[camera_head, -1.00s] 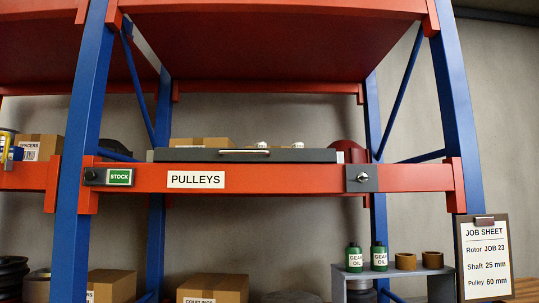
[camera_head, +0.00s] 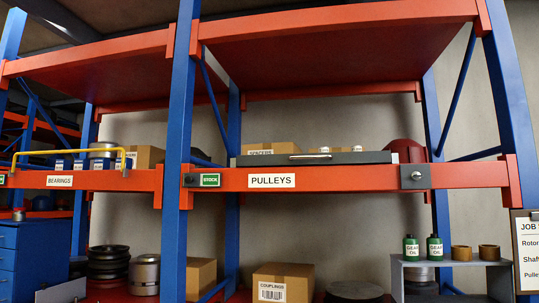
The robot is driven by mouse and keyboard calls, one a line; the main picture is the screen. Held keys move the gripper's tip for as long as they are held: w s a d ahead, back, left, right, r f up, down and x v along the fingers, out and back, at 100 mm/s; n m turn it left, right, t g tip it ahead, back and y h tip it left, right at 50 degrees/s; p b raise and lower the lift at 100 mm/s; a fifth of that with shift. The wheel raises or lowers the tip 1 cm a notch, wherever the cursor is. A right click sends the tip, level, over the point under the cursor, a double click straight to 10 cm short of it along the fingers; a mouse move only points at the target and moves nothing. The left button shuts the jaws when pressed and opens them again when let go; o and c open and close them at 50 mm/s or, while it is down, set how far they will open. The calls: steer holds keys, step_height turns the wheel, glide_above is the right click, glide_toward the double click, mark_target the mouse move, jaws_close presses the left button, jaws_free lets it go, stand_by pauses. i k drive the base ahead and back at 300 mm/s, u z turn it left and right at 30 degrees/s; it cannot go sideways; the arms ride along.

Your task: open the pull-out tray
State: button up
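The pull-out tray (camera_head: 350,159) is a dark grey, flat tray front on the orange shelf beam marked PULLEYS (camera_head: 271,180). It has a silvery bar handle (camera_head: 310,156) near its middle. The tray looks shut, flush above the beam. A grey plate with a round knob or lock (camera_head: 415,176) is on the beam at the right. A green STOCK label (camera_head: 210,180) with a dark knob beside it is at the left of the beam. My gripper is not in view.
Boxes stand behind the tray, one marked SPACERS (camera_head: 272,148). A blue upright (camera_head: 181,130) stands left of the tray. Below are a COUPLINGS box (camera_head: 283,281), green oil bottles (camera_head: 411,247) and a job sheet (camera_head: 527,250) at right. A yellow rail (camera_head: 70,152) fronts the BEARINGS shelf.

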mark_target(346, 158)
steer(key=u, duration=0.25)
steer(key=k, duration=0.65)
steer(key=u, duration=0.95)
steer(key=i, duration=1.6)
steer(key=z, duration=1.25)
steer(key=i, duration=0.4)
steer(key=z, duration=0.45)
